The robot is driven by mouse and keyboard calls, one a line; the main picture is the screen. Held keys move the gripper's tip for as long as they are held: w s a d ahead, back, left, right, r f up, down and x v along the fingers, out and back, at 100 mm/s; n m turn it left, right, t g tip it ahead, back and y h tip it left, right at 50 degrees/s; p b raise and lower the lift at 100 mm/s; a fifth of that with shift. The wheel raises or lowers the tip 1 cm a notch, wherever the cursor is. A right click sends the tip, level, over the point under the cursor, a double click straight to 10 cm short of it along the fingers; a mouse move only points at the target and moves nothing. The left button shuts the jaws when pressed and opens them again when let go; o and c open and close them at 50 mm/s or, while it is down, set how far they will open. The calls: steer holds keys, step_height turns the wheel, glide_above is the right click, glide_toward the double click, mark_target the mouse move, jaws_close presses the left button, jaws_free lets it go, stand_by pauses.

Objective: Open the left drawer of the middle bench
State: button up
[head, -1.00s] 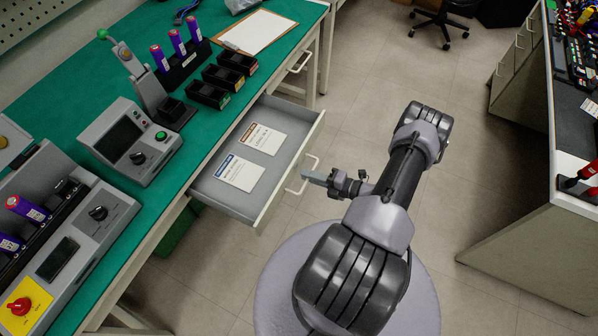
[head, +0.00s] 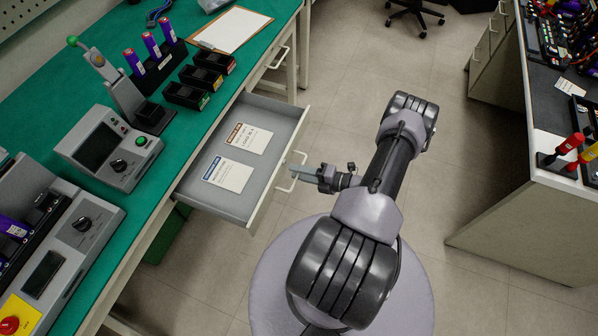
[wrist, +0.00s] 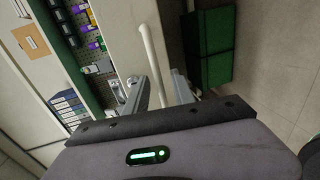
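The open drawer (head: 196,201) sticks out from the green-topped bench (head: 60,75) in the head view. It is grey inside and holds two printed cards (head: 228,174) (head: 249,138). Its pale bar handle (head: 300,170) is on the front panel. My gripper (head: 297,171) is at this handle. In the wrist view, the handle (wrist: 151,60) runs between the two fingers of my gripper (wrist: 160,90). The fingers stand apart, with gaps visible beside the bar. Firm contact cannot be made out.
A second drawer handle (head: 280,57) is on the same bench, its drawer shut. Instruments (head: 108,147), black bins (head: 187,95) and a clipboard (head: 230,29) stand on top. Another bench (head: 530,200) is at the right.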

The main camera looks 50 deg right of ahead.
steer(key=p+v, duration=0.3)
steer(key=v, duration=1.4)
steer(key=shift+s, duration=0.2)
